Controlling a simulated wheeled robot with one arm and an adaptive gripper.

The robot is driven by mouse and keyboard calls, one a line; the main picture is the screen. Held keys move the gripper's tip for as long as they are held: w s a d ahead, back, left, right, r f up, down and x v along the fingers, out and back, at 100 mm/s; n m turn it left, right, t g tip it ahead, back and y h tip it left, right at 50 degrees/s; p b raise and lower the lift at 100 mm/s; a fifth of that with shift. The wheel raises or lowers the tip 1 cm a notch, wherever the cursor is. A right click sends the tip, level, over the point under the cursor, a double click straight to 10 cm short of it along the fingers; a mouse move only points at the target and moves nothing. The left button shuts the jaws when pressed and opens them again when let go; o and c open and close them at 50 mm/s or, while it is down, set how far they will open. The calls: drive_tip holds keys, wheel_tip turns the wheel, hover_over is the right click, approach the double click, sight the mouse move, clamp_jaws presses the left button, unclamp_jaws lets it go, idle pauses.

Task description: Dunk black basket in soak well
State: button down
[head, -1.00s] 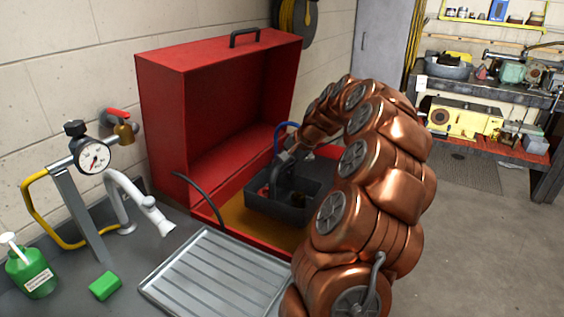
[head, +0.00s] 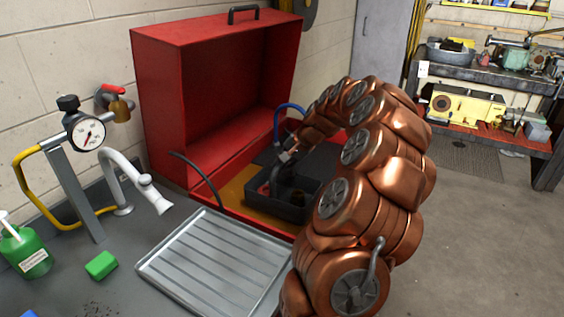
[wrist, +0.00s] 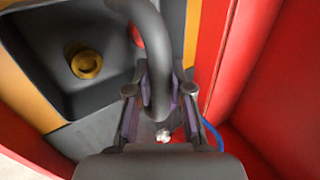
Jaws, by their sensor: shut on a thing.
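The black basket (head: 275,209) is inside the open red washer, over its amber-coloured floor or fluid (head: 237,190). My gripper (head: 285,157) is above the basket, partly hidden by my copper arm. In the wrist view my gripper (wrist: 160,112) is shut on the basket's curved dark handle (wrist: 153,45). The wrist view looks down into the basket (wrist: 40,50), where a brass round part (wrist: 85,63) and a small red part lie. I cannot tell whether the basket touches fluid or which part of the washer is the soak well.
The red washer lid (head: 160,100) stands open behind. A ribbed metal tray (head: 205,262) lies in front. A gauge (head: 85,132), grey spout (head: 150,190), green block (head: 102,265) and green bottle (head: 28,252) are at left. A black hose and blue hose (head: 287,108) rise near the basket.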

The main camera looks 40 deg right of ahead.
drive_tip(key=shift+f+b, duration=2.3)
drive_tip(key=shift+f, duration=2.95)
drive_tip(key=shift+r+p, duration=0.5)
drive_tip(key=shift+r, duration=1.25)
drive_tip(key=shift+f+b, duration=0.85)
drive_tip(key=shift+f, duration=0.95)
drive_tip(key=shift+r, duration=0.2)
